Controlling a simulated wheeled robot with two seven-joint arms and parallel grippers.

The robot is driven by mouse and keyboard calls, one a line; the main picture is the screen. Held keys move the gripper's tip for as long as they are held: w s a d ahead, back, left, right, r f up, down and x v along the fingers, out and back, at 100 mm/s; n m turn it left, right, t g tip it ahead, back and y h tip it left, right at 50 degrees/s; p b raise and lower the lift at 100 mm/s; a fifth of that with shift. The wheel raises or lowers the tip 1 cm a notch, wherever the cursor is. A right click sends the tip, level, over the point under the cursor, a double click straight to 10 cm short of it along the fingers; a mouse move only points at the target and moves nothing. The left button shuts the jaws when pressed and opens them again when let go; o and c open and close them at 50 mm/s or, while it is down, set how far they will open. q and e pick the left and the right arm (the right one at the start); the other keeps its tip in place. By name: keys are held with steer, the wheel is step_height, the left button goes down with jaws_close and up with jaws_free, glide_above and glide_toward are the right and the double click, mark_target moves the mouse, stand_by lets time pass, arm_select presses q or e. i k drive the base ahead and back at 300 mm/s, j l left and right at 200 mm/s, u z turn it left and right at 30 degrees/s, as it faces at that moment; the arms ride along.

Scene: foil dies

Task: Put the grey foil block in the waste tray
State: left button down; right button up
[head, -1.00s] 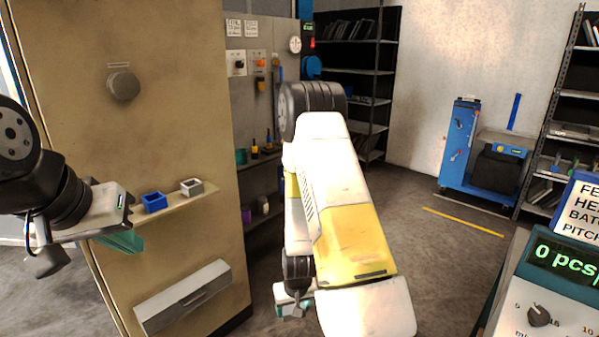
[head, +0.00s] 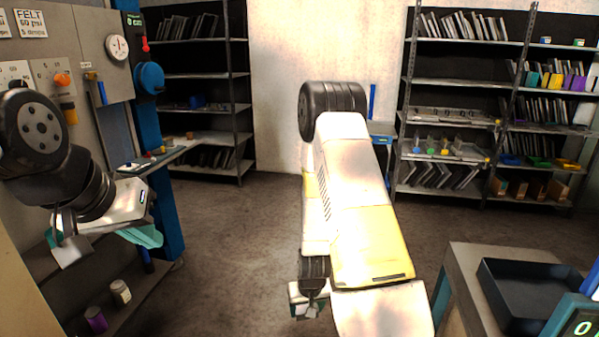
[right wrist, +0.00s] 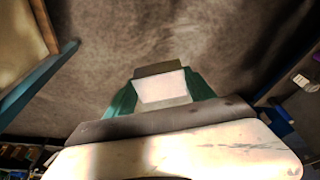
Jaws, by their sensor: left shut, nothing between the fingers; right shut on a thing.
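My right gripper (right wrist: 160,95) is shut on a pale grey block (right wrist: 162,87), which sits between its teal fingers in the right wrist view. I take it to be the grey foil block. In the head view my right gripper (head: 305,309) hangs low in the middle over the floor, and little of the block shows. A black, empty-looking tray (head: 500,290) stands on a bench at the lower right, well apart from the gripper; I see no label on it. My left gripper (head: 146,236) is shut and empty at the left.
The grey bench (head: 462,262) and a display box (head: 578,322) are at the lower right. Shelving racks (head: 405,150) stand at the back. A tool panel (head: 65,50) and a low shelf with jars (head: 120,292) are at the left. Open floor (head: 235,230) lies between.

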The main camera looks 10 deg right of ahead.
mark_target(537, 304)
steer(key=i, duration=1.85)
steer(key=z, duration=0.4)
steer(key=i+j+z, duration=0.1)
steer(key=z, duration=0.3)
steer(key=i+z, duration=0.1)
steer(key=z, duration=0.3)
steer(key=j+z, duration=0.15)
steer(key=z, duration=2.2)
